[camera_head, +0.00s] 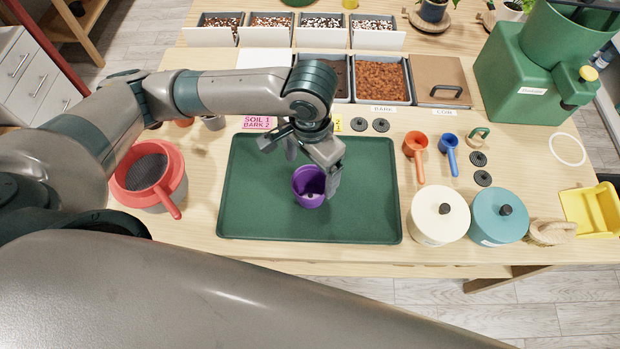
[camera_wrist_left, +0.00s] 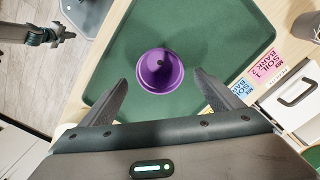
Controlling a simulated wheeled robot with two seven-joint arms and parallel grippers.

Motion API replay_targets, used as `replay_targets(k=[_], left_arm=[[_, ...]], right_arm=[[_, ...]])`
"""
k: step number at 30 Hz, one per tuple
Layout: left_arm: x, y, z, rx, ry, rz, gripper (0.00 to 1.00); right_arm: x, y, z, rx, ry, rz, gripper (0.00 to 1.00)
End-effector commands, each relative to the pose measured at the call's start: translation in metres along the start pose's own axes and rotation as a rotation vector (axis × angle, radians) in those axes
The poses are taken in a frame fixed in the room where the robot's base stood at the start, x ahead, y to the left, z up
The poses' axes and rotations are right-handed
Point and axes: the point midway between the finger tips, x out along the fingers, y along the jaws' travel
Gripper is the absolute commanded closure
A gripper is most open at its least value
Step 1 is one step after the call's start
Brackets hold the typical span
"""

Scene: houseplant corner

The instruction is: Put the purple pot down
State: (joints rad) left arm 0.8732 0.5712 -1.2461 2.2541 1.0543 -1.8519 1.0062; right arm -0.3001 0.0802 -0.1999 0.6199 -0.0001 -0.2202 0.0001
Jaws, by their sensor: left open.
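The purple pot (camera_head: 308,187) stands upright on the green tray (camera_head: 365,215), near its middle, and looks empty. My left gripper (camera_head: 313,166) is above and close to the pot, with one finger passing in front of its right side in the head view. In the left wrist view the two fingers are spread, and the pot (camera_wrist_left: 160,72) shows between and just beyond their tips, with a gap on each side. The left gripper is open and holds nothing. What seems to be my right gripper (camera_wrist_left: 45,36) shows small in the left wrist view; its jaws are unclear.
A red sieve (camera_head: 150,175) stands left of the tray. A cream canister (camera_head: 438,217), a teal canister (camera_head: 497,216), an orange scoop (camera_head: 416,150) and a blue scoop (camera_head: 449,148) are to the right. A bark bin (camera_head: 382,80) stands behind. The tray around the pot is clear.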

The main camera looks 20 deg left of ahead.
Motion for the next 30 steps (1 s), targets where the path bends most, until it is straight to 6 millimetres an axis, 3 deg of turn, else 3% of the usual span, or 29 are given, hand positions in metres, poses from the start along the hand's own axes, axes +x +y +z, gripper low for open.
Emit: replay_targets(k=[9, 30], left_arm=[[-0.029, 0.000, 0.000, 0.000, 0.001, 0.000, 0.14], [-0.030, 0.000, 0.000, 0.000, -0.001, 0.000, 0.14]], right_arm=[[0.005, 0.000, 0.000, 0.000, 0.000, 0.000, 1.00], [0.005, 0.000, 0.000, 0.000, 0.001, 0.000, 1.00]])
